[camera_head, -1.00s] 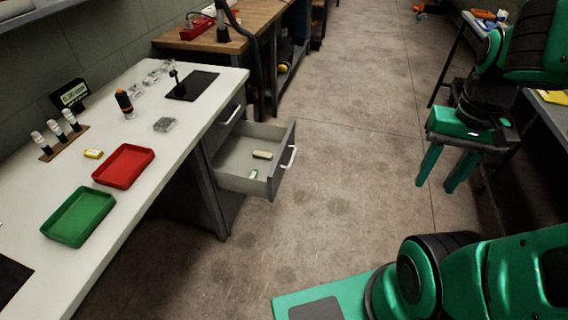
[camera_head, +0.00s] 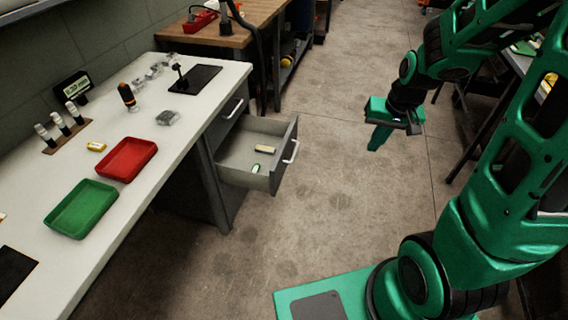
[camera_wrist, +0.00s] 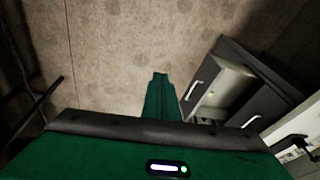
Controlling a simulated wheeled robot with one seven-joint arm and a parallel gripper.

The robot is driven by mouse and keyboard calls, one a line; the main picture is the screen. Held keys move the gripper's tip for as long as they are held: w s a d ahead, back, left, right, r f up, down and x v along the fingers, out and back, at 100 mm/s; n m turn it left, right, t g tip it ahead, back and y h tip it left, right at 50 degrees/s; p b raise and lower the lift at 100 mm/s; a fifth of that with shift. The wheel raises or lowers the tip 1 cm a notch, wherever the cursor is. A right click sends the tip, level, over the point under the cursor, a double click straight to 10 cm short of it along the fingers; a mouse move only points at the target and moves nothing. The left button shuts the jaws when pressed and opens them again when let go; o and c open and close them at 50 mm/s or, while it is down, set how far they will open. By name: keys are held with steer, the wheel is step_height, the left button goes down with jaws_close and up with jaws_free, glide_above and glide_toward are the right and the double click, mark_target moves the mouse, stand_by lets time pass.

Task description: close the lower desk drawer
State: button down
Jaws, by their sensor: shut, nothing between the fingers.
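The lower desk drawer (camera_head: 238,181) is pulled well out from under the white desk, with its grey front and pale handle (camera_head: 291,151) facing right. Two small items lie inside it, a yellowish block (camera_head: 265,149) and a small green-and-white piece (camera_head: 256,168). The upper drawer (camera_head: 231,110) above it is closed. My gripper (camera_head: 377,138) is shut and empty, pointing down over the floor to the right of the drawer, apart from it. In the wrist view my gripper (camera_wrist: 161,78) shows its fingers together, and the open drawer (camera_wrist: 215,90) is to the right.
The white desk (camera_head: 196,115) carries a red tray (camera_head: 126,159), a green tray (camera_head: 82,209) and small parts. A wooden bench (camera_head: 211,32) stands behind it. Bare floor (camera_head: 330,190) lies between the drawer and my gripper. Another table is at the right.

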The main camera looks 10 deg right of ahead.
steer(key=w+a+f+t+y, duration=0.1)
steer(key=w+a+f+t, duration=0.1)
steer(key=w+a+f, duration=0.7)
steer(key=t+y, duration=0.2)
glide_toward(279, 164)
step_height(279, 164, down, 4)
steer(key=d, duration=0.2)
steer(key=w+a, duration=0.2)
steer(key=a, duration=0.1)
steer(key=shift+w, duration=0.2)
steer(key=shift+w, duration=0.1)
